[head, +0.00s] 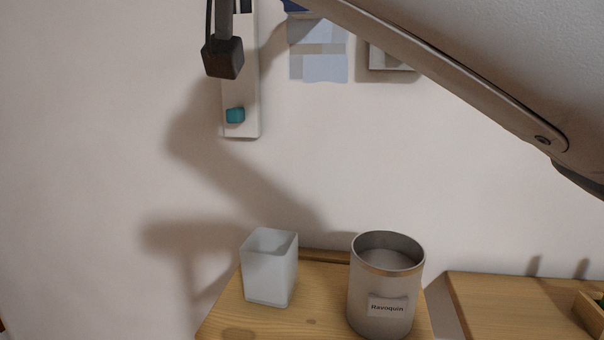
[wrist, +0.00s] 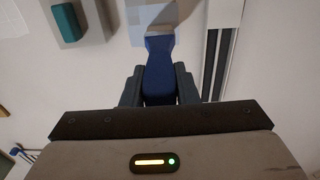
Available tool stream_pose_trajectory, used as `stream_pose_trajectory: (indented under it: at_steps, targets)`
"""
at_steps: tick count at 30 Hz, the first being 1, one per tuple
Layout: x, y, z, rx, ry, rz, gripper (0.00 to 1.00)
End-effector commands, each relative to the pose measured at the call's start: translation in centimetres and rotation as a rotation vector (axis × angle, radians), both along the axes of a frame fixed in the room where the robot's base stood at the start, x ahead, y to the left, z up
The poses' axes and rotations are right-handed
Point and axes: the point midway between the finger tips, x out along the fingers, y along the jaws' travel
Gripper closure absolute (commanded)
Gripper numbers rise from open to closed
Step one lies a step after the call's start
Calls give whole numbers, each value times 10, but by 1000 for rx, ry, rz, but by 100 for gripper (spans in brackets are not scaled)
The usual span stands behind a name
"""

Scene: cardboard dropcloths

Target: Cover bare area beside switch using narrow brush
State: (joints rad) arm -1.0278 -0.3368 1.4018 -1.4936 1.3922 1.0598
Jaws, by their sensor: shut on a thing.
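My gripper (wrist: 159,88) is shut on a blue brush (wrist: 159,72), whose flared end points up the wrist view toward the wall. The brush tip is close to a pale blue-grey patch (wrist: 148,14); I cannot tell whether it touches. In the head view the patch (head: 318,68) is blocky and uneven in tone, with a beige-grey band across its middle. A bit of blue, likely the brush (head: 296,5), shows above the patch. A pale square fitting, likely the switch (head: 391,60), is right of the patch, partly hidden by my arm.
A white upright panel with a teal knob (head: 235,115) is on the wall left of the patch. Below, a wooden surface (head: 300,318) holds a pale square cup (head: 268,275) and a can labelled Ravoquin (head: 382,285). Another wooden surface (head: 510,305) is at right. The wall's left side is clear.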

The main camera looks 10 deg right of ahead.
Motion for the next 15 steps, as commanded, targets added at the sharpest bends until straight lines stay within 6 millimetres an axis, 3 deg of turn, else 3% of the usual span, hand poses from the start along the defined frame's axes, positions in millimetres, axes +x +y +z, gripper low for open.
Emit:
stream_pose_trajectory:
  at_steps: [1,7,15]
  targets:
    - [0,0,-13,0,2,-1,99]
    - [-1,1,-45,0,3,-1,98]
    - [-1,1,-63,0,3,0,99]
